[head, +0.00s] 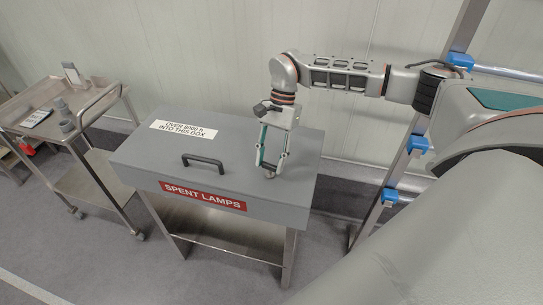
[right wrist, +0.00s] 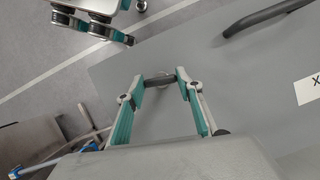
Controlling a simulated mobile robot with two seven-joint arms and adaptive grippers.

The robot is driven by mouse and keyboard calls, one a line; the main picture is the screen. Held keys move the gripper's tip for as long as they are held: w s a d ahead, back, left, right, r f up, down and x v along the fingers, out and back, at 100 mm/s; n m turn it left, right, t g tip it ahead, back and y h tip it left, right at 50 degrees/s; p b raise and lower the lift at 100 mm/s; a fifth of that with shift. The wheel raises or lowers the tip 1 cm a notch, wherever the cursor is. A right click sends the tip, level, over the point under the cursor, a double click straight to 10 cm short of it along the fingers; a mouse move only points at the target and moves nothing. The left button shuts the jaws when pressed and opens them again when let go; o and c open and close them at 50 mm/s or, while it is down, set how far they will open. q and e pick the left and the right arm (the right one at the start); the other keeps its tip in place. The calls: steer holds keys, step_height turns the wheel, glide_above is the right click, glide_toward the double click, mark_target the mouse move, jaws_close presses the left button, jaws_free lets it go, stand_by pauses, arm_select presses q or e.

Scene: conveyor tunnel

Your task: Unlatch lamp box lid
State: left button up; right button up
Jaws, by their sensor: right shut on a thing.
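The grey lamp box (head: 245,150) stands on a metal stand, its lid (head: 225,140) lying shut. A dark carry handle (head: 203,162) is on the lid and also shows in the right wrist view (right wrist: 262,18). My right gripper (head: 271,168) points down at the right part of the lid. The fingers partly hide the latch. Teal-padded fingers at the top left there appear to be my left gripper (right wrist: 122,28); their opening is unclear.
A red "SPENT LAMPS" sign (head: 202,195) is on the box front, and a white label (head: 183,130) is on the lid. A metal trolley (head: 84,118) stands at the left. A metal post with blue clamps (head: 418,145) stands at the right. The wall is close behind the box.

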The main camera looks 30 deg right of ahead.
steer(key=shift+w+r+n+g+h+p, duration=0.1)
steer(key=shift+n+g+h+p, duration=0.2)
steer(key=shift+n+p, duration=0.55)
steer(key=shift+n, duration=0.35)
steer(key=o, duration=1.1)
steer(key=v, duration=1.2)
